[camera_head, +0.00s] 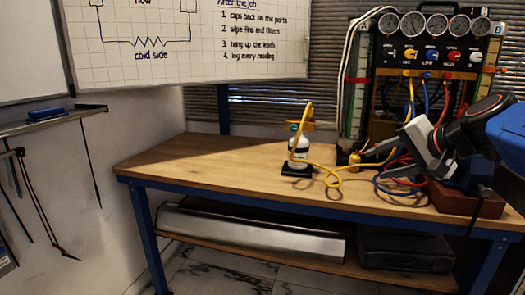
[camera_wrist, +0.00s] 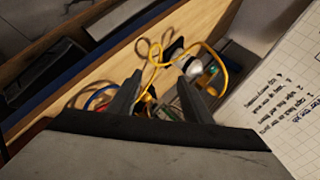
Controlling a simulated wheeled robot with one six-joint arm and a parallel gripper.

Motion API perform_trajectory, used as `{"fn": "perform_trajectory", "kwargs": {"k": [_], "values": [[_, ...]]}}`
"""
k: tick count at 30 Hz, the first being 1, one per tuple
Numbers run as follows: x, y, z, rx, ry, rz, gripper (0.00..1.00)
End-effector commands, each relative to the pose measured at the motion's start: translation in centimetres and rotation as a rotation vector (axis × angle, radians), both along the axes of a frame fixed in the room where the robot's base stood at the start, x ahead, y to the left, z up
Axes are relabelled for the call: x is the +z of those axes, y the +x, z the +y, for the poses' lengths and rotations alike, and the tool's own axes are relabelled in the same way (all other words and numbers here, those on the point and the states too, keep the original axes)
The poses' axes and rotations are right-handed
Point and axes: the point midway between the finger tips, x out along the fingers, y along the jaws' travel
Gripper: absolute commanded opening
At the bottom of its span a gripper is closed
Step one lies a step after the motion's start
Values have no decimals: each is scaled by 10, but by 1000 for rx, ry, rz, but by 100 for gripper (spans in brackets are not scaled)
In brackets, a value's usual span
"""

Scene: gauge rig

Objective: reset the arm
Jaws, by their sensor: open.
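My gripper (camera_head: 383,160) is at the right of the head view, in front of the gauge rig (camera_head: 425,55) and above the right part of the workbench (camera_head: 230,160). Its jaws are open, and I see nothing held between them. In the wrist view, my gripper (camera_wrist: 158,92) shows two dark fingers spread apart, with a yellow hose (camera_wrist: 152,65) and other coloured hoses beyond them. My arm reaches in from the right edge. The gripper hides part of the rig's lower right and some hoses.
A small white bottle (camera_head: 299,150) with a yellow hose stands mid-bench. A brass fitting (camera_head: 354,158) is close to the gripper. A reddish-brown block (camera_head: 470,203) lies at the bench's right. The bench's left part is clear. A whiteboard (camera_head: 215,45) hangs behind.

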Motion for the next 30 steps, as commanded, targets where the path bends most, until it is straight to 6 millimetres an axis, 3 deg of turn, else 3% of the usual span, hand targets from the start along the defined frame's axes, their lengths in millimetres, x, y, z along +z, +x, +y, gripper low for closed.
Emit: {"fn": "perform_trajectory", "kwargs": {"k": [1,6,12,15,21,30], "values": [[-21,-20,14,48,-60,32,45],[-98,-89,36,213,-300,141,45],[-178,-167,32,408,-597,244,45],[-205,-193,24,478,-711,276,45],[-228,-215,12,541,-822,302,45],[-229,-216,11,545,-830,304,45]]}}
